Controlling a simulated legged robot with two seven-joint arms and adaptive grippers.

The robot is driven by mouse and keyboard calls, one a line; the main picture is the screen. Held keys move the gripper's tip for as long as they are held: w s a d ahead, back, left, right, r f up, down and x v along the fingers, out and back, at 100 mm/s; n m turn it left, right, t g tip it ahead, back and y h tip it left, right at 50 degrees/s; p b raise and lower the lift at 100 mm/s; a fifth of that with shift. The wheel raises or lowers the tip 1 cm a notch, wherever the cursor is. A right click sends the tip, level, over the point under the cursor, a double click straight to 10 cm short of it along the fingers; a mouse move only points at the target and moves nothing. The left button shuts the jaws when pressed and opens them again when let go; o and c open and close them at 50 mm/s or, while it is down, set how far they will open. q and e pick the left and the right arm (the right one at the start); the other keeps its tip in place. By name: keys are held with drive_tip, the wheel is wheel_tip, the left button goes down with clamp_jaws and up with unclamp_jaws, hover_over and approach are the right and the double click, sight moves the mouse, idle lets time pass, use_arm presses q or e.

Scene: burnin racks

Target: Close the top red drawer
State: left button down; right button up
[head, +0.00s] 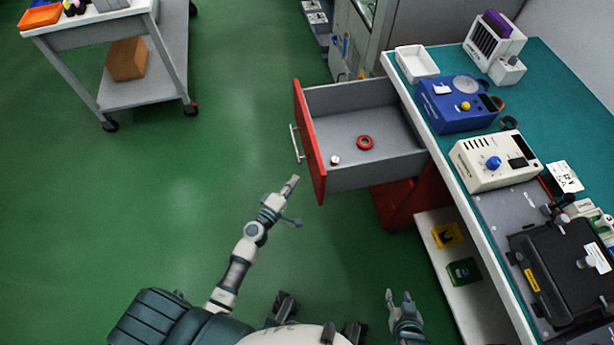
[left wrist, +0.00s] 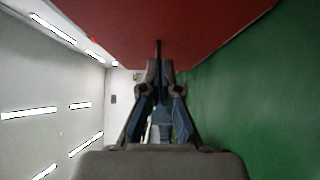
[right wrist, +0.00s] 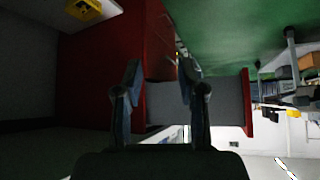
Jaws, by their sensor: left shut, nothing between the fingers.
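The top red drawer (head: 309,145) is pulled far out from the bench, its red front facing left with a silver handle (head: 296,143). A red ring (head: 365,142) and a small round metal piece (head: 335,160) lie inside it. My left gripper (head: 292,182) is shut and empty, just in front of the drawer front near its lower end. In the left wrist view the red drawer front (left wrist: 160,25) fills the top, above the closed fingertips (left wrist: 158,45). My right gripper (head: 398,297) is open and empty, low beside the bench. The drawer also shows in the right wrist view (right wrist: 246,102).
The teal bench top (head: 555,95) holds a blue device (head: 455,105), a beige device (head: 490,162) and a black case (head: 565,270). A shelf below (head: 470,300) holds yellow and green items. A white cart (head: 150,85) stands back left. The green floor (head: 180,210) left of the drawer is clear.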

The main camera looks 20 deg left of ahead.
sight(313, 169)
use_arm(q)
drive_tip(key=w+d, duration=0.2)
drive_tip(key=w, duration=0.1)
drive_tip(key=shift+d, duration=0.35)
drive_tip(key=shift+w+d, duration=0.2)
drive_tip(key=shift+w, duration=0.1)
use_arm(e)
drive_tip(key=shift+s+d+f+g, duration=0.1)
drive_tip(key=shift+s+f+g, duration=0.15)
drive_tip(key=shift+s, duration=0.25)
drive_tip(key=shift+s+f+g, duration=0.1)
drive_tip(key=shift+s+g, duration=0.25)
drive_tip(key=shift+s, duration=0.15)
use_arm(q)
drive_tip(key=shift+d, duration=0.15)
use_arm(e)
drive_tip(key=shift+d+f, duration=0.1)
drive_tip(key=shift+d, duration=0.05)
use_arm(q)
drive_tip(key=shift+w+f, duration=0.1)
